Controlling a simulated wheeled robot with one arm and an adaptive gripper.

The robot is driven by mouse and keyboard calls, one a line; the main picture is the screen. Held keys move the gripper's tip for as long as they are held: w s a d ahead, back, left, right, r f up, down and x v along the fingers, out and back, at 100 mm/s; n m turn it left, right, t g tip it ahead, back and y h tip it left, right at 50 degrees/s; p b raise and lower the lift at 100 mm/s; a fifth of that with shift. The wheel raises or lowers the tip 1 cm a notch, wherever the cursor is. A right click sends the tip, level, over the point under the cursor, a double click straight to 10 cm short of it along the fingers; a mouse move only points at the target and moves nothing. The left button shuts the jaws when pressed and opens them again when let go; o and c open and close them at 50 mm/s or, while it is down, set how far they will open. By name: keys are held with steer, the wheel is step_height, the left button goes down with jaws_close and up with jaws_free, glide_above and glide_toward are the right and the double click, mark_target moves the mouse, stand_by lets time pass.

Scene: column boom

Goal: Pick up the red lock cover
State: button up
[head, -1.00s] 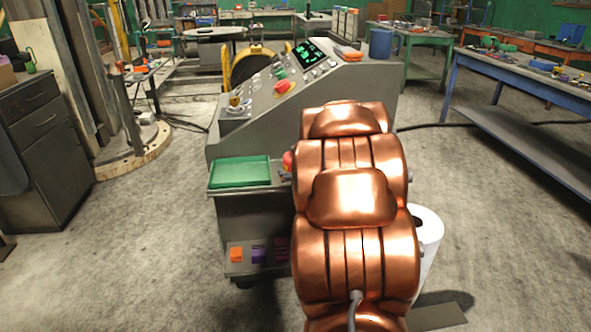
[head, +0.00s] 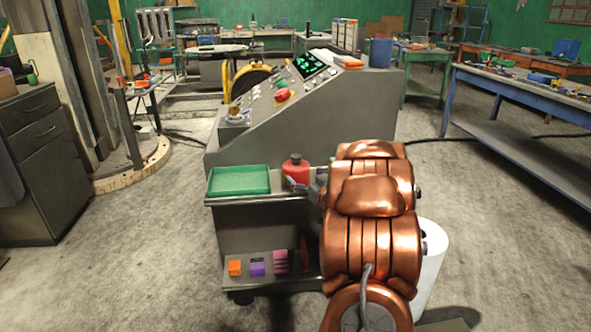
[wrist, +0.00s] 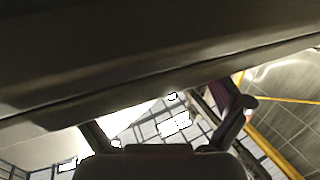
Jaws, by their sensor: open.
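A narrow dark red piece (head: 304,252) stands in shadow on the cart's lower shelf, right of a striped pink block (head: 280,262). A rounded red container (head: 296,170) with a dark top stands on the upper ledge. A dark purple-red patch (wrist: 225,93) shows beside the right finger.
A green tray (head: 239,181) sits on the upper ledge, left of the red container. A broad dark grey surface (wrist: 130,50) fills the top of the wrist view. Floor left of the cart is clear.

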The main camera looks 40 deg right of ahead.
steer(key=x, duration=0.4)
steer(key=shift+w+a, duration=0.1)
steer(key=shift+w, duration=0.05)
steer(key=shift+c, duration=0.2)
steer(key=c, duration=1)
steer(key=shift+c, duration=0.2)
steer(key=shift+r, duration=0.15)
